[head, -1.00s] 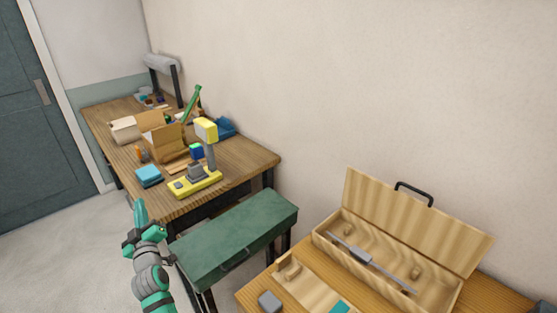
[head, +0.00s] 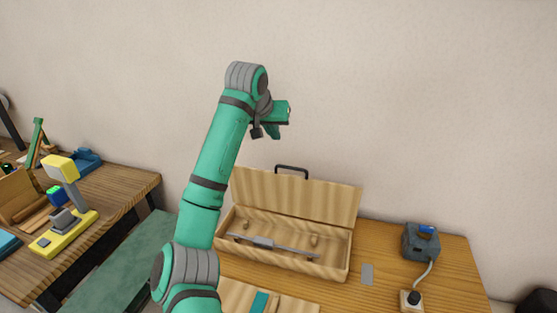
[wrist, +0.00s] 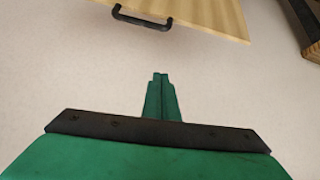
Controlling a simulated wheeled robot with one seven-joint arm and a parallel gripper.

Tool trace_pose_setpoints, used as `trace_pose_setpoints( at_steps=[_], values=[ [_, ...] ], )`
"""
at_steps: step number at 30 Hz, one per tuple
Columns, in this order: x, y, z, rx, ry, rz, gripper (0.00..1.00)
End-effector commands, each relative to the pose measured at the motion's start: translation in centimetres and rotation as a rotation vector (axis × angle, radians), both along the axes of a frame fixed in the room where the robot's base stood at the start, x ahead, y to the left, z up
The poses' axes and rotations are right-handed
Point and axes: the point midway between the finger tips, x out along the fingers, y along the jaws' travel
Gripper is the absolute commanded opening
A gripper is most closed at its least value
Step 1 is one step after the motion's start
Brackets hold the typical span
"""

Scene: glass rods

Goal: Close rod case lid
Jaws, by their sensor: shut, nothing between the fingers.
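The wooden rod case (head: 290,260) stands on the table at the right with its lid (head: 300,200) open and leaning up toward the wall. A dark handle (head: 292,169) sits on the lid's top edge. A grey rod (head: 270,244) lies inside the case. My gripper (head: 276,131) is shut and empty, raised above the lid, apart from it. In the wrist view my shut fingers (wrist: 160,80) point toward the pale wall, and the lid (wrist: 200,12) with its handle (wrist: 140,19) shows at the top edge.
A grey device (head: 421,242) with a cable stands right of the case. The wall is close behind the case.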

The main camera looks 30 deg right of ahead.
Motion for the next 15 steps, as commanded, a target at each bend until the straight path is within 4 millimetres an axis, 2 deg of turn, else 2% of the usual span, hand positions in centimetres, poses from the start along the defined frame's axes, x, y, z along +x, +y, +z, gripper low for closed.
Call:
trace_pose_setpoints(
  at_steps=[1, 3, 6, 11, 15],
  values=[
    [-1.6, -1.3, 0.6, 0.048, 0.006, -0.027, 0.0],
    [-3.2, -2.3, 0.8, 0.103, 0.018, -0.055, 0.0],
    [-4.5, -3.0, 1.0, 0.146, 0.026, -0.074, 0.0],
    [-4.6, -3.5, 0.1, 0.162, 0.03, -0.079, 0.0],
    [-3.9, -4.3, -1.7, 0.162, 0.031, -0.078, 0.0]
  ],
)
